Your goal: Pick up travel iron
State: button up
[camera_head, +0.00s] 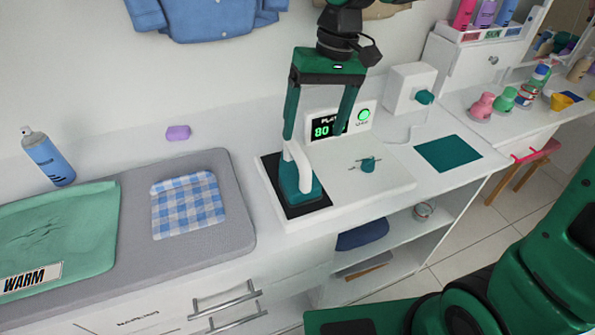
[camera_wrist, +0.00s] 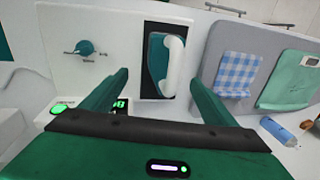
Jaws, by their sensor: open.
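The travel iron (camera_head: 303,192) has a teal body and a white handle. It rests on a black plate (camera_head: 268,166) at the left of a white station on the counter. It also shows in the wrist view (camera_wrist: 157,62), beyond the fingertips with its handle on the right. My gripper (camera_head: 314,136) is open and empty above the station. In the head view its left finger ends close to the top of the handle. In the wrist view the two fingers (camera_wrist: 158,80) stand apart, left and right of the iron's near end. I cannot tell whether either finger touches it.
The station has a lit display (camera_head: 324,127) and a teal knob (camera_head: 368,165). A grey ironing pad (camera_head: 232,222) to its left holds a checked cloth (camera_head: 187,206) and a green garment (camera_head: 60,237). A blue spray can (camera_head: 48,158) stands behind. A teal mat (camera_head: 447,153) lies right.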

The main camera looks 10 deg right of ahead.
aim_at(301, 163)
jog(key=a+f, duration=0.1)
jog(key=f, duration=0.2)
jog(key=a+f, duration=0.1)
jog(key=shift+s+a+f, duration=0.1)
jog(key=shift+a+f, duration=0.4)
jog(key=shift+f, duration=2.85)
jog(key=c, duration=0.9)
